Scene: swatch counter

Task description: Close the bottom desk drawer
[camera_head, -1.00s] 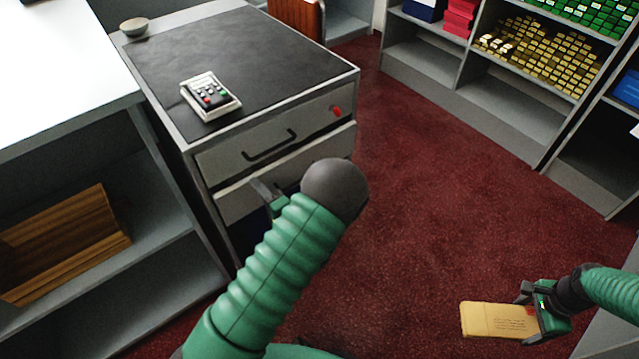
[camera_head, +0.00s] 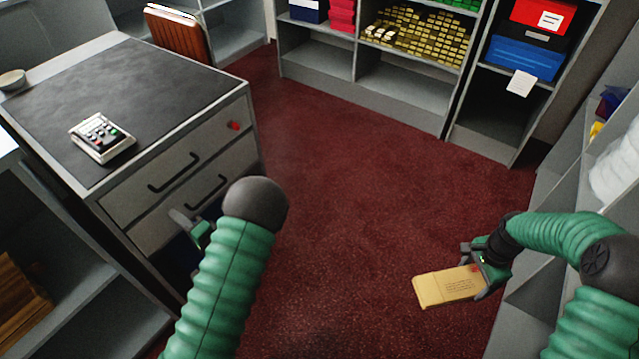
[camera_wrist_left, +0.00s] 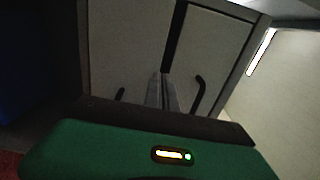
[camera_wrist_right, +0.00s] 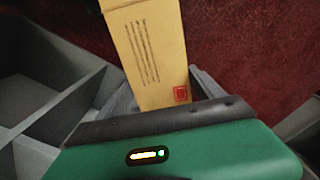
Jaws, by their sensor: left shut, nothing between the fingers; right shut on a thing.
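The grey desk (camera_head: 200,88) stands at left with two drawer fronts facing me. The top drawer (camera_head: 165,180) is shut. The bottom drawer (camera_head: 228,192) below it looks flush or nearly so; I cannot tell whether a small gap is left. Both fronts show in the left wrist view, a dark gap between them. My left gripper (camera_head: 192,228) is shut and empty, its fingertips (camera_wrist_left: 162,90) at or just before the bottom front; contact is unclear. My right gripper (camera_head: 482,272) is shut on a yellow envelope (camera_head: 445,287), which also shows in the right wrist view (camera_wrist_right: 150,50).
A calculator (camera_head: 102,137) and a bowl (camera_head: 12,80) sit on the desk. A brown chair (camera_head: 178,38) stands behind it. Shelves (camera_head: 360,90) line the back, and grey shelving (camera_head: 545,260) stands near my right arm. The red carpet (camera_head: 350,180) between is clear.

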